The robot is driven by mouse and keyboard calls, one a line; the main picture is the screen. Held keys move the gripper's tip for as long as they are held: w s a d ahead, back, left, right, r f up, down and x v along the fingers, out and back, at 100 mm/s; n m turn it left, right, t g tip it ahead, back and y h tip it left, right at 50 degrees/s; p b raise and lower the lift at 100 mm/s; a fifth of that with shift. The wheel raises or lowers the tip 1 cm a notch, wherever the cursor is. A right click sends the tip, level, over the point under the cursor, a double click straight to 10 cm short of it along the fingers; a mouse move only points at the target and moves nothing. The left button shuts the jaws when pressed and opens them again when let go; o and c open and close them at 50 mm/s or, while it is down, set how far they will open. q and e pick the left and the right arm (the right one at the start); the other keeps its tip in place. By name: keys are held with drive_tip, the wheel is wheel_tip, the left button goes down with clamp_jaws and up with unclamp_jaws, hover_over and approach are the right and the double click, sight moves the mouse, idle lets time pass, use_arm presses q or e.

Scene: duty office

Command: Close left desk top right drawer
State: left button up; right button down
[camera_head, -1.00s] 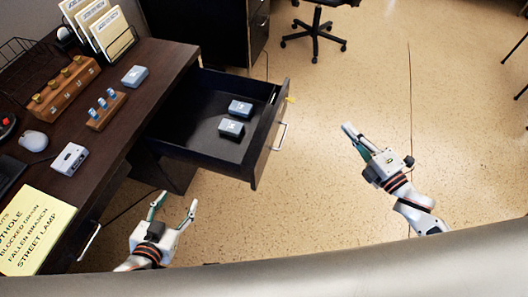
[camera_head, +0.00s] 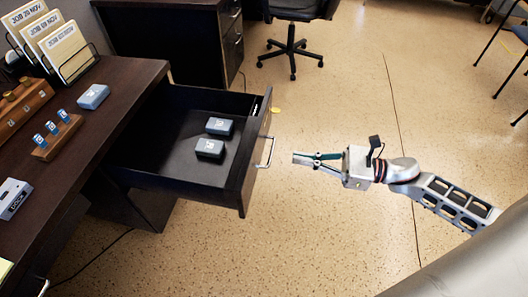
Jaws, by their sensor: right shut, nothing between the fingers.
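The open drawer (camera_head: 162,181) sticks out from the right side of the dark desk (camera_head: 136,72) on the left. Its front panel (camera_head: 248,170) faces right and carries a silver bar handle (camera_head: 267,153). Two small dark boxes with blue-grey tops, one box (camera_head: 219,126) behind the other box (camera_head: 209,149), lie inside it. My right gripper (camera_head: 303,159) is shut and empty. It points left at the handle, with a small gap between fingertips and handle. My left gripper is not in view.
A second dark desk with drawers (camera_head: 232,42) and an office chair (camera_head: 292,45) stand behind. The desk top holds a card rack (camera_head: 72,58), a wooden stamp holder (camera_head: 57,136) and a light blue box (camera_head: 93,96). The floor around my right arm is clear.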

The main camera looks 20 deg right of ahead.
sight(253, 151)
drive_tip(key=x, duration=0.9)
drive_tip(key=shift+w+a, duration=0.1)
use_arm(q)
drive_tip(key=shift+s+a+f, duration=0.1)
use_arm(e)
drive_tip(key=shift+w+a+f, duration=0.1)
drive_tip(key=shift+a, duration=0.05)
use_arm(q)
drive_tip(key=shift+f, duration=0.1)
use_arm(e)
drive_tip(key=shift+w+a, duration=0.3)
drive_tip(key=shift+a, duration=0.2)
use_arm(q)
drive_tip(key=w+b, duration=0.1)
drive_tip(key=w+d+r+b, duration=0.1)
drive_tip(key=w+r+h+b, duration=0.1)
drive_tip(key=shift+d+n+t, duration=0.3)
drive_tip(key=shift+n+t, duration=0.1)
use_arm(e)
drive_tip(key=x, duration=3.3)
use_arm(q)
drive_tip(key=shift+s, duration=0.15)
use_arm(e)
drive_tip(key=shift+d, duration=0.15)
